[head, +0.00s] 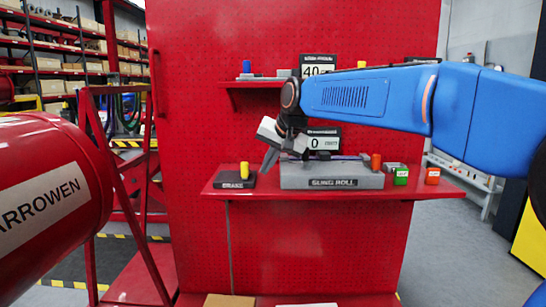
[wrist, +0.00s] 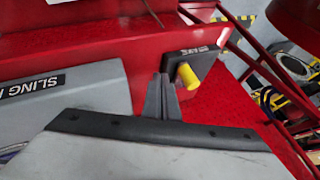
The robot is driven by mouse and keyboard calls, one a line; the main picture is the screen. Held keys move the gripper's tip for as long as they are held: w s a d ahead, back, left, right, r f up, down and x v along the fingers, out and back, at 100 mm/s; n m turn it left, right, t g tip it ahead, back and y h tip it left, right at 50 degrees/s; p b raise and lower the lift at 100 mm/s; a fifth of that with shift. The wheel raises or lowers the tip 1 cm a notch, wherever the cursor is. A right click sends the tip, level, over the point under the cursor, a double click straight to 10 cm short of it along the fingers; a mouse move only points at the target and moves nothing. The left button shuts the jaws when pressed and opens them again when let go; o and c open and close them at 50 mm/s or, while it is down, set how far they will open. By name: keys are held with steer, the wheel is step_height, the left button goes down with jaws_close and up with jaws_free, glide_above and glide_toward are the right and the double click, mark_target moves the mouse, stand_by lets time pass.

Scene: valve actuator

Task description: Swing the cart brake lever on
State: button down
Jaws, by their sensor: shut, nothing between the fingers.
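The brake unit is a dark block (head: 236,181) labelled BRAKE at the left end of the red shelf, with a yellow lever (head: 244,169) standing up from it. In the wrist view the yellow lever (wrist: 188,76) sticks out from the dark block (wrist: 203,59). My gripper (head: 267,166) points down just right of the lever in the head view. In the wrist view its fingers (wrist: 161,92) are together and empty, close beside the lever. I cannot tell whether they touch it.
A grey SLING ROLL block (head: 331,175) stands right of the brake, with a display reading 0 (head: 324,139) behind it. An upper shelf (head: 262,83) is above. A red drum (head: 45,195) is at left.

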mark_target(246, 168)
steer(key=shift+w+a+r, duration=0.1)
steer(key=shift+w+a, duration=0.15)
steer(key=shift+a, duration=0.65)
steer(key=shift+w+a+r, duration=0.1)
steer(key=shift+w+a, duration=0.1)
steer(key=shift+a, duration=0.65)
steer(key=shift+a, duration=0.1)
